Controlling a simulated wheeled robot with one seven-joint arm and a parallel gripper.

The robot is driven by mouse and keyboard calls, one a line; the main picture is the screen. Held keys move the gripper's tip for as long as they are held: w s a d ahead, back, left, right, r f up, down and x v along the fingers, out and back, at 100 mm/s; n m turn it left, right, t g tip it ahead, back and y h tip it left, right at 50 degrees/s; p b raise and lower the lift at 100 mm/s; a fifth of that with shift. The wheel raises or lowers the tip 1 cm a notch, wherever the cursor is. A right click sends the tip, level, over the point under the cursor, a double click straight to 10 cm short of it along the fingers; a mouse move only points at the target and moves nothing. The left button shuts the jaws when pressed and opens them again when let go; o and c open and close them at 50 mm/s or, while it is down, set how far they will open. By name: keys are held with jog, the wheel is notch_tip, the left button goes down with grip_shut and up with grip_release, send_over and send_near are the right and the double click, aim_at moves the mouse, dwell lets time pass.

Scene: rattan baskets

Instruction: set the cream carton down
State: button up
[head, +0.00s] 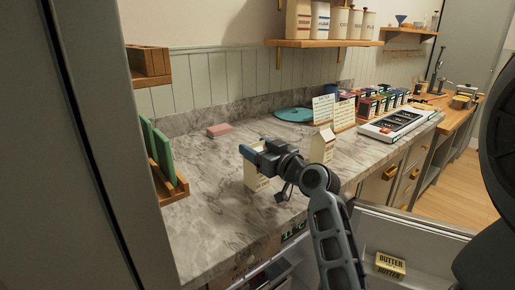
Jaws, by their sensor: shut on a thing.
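A pale carton, which I take to be the cream carton (252,180), is in my gripper (257,156) over the front part of the grey marble counter (212,215). My gripper is shut on its upper part and hides its top. The carton looks upright. I cannot tell whether its base touches the counter. A second pale carton with a peaked top (322,146) stands on the counter just right of my gripper.
A pink block (219,130) and a teal disc (295,114) lie farther back. A wooden rack with green boards (163,155) is at left. White cards, small coloured boxes and a tray (400,123) fill the right. An open door holding butter (390,265) is in front. The counter's left part is clear.

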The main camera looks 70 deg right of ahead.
jog(key=o, duration=1.2)
jog(key=shift+f, duration=0.1)
jog(key=o, duration=0.4)
jog(key=shift+o, duration=0.2)
jog(key=shift+r, duration=0.25)
jog(key=b+v, duration=0.3)
jog(key=v, duration=0.9)
jog(key=shift+s+d+f, duration=0.1)
